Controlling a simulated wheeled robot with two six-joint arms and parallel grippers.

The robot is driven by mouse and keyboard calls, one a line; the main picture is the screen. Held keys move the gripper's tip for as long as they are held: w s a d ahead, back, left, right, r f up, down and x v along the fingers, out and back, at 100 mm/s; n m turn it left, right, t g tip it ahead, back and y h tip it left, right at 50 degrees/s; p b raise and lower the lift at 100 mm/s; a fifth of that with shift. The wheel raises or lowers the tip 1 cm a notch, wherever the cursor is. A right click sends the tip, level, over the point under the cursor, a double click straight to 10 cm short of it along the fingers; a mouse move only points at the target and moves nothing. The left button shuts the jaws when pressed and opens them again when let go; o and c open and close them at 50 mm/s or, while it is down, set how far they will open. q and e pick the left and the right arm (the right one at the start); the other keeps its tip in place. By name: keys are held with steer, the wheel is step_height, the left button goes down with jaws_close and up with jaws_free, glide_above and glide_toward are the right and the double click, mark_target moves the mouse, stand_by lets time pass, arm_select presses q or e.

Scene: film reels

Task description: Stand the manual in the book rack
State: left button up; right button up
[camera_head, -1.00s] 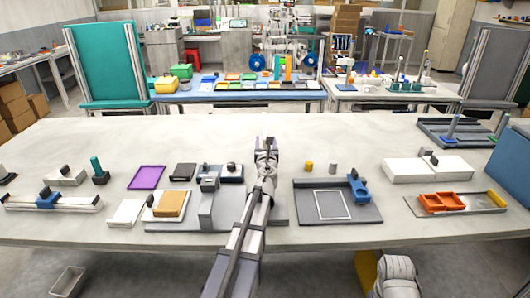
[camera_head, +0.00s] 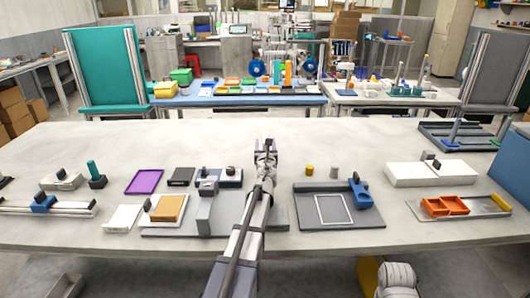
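No item is clearly recognisable as the manual; a thin purple rectangle (camera_head: 145,181) lies flat on the table left of centre, and I cannot tell whether it is a booklet or a tray. I cannot make out a book rack with certainty. My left gripper (camera_head: 266,146) is raised over the middle of the table, at the end of an arm reaching up from the bottom. Its fingers are small and seen from behind, so their opening and any held item are unclear.
A grey fixture (camera_head: 213,210) and a brown block on a white base (camera_head: 168,208) stand left of my arm. A grey plate with a blue clamp (camera_head: 361,193) and an orange tray (camera_head: 444,206) are on the right.

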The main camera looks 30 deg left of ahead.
arm_select(q)
steer(key=x, duration=0.4)
steer(key=shift+w+a+r, duration=0.2)
steer(key=shift+w+r, duration=0.05)
steer(key=shift+s, duration=0.1)
steer(key=shift+c, duration=0.3)
jaws_close()
